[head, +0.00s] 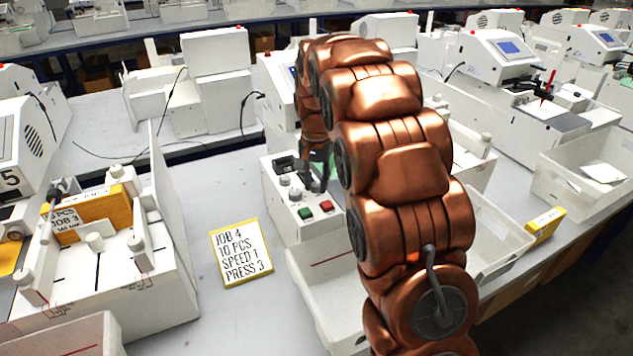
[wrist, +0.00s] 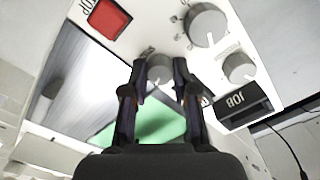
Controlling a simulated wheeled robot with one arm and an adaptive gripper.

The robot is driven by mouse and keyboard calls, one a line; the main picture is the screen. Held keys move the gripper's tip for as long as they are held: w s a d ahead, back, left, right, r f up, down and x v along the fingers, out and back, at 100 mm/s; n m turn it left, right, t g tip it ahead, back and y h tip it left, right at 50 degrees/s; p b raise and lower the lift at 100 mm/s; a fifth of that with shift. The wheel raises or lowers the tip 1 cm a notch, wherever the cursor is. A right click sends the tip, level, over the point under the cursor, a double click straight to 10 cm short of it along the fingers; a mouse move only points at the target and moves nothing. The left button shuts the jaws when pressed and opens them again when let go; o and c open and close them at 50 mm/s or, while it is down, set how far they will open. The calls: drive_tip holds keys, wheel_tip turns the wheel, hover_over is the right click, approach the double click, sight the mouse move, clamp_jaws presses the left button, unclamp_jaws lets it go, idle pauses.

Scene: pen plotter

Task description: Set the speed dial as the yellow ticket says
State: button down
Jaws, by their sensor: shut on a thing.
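The yellow-edged ticket (head: 240,252) lies on the table left of the control panel and reads JOB 4, 10 PCS, SPEED 1, PRESS 3. The white panel carries grey dials, a red button (head: 326,206) and a green button (head: 305,213). My gripper (head: 318,187) is down at the panel. In the wrist view its fingers (wrist: 160,68) are shut on a small grey dial (wrist: 159,72), one finger on each side. A larger dial (wrist: 206,25) and another dial (wrist: 238,68) sit to its right. The held dial's label and pointer setting are hidden or unreadable.
A dark JOB display (wrist: 243,105) is beside the dials. A white open tray (head: 330,290) stands in front of the panel. Another machine with a yellow stack (head: 95,212) stands at the left. The table around the ticket is clear.

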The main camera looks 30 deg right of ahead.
drive_tip(key=n+b, duration=0.2)
drive_tip(key=shift+f+n, duration=0.25)
drive_tip(key=shift+n, duration=0.05)
drive_tip(key=shift+r+n+b, duration=0.15)
drive_tip(key=shift+n+b, duration=1.3)
drive_tip(key=shift+n, duration=1.45)
drive_tip(key=c, duration=0.9)
unclamp_jaws()
drive_tip(key=shift+r, duration=0.25)
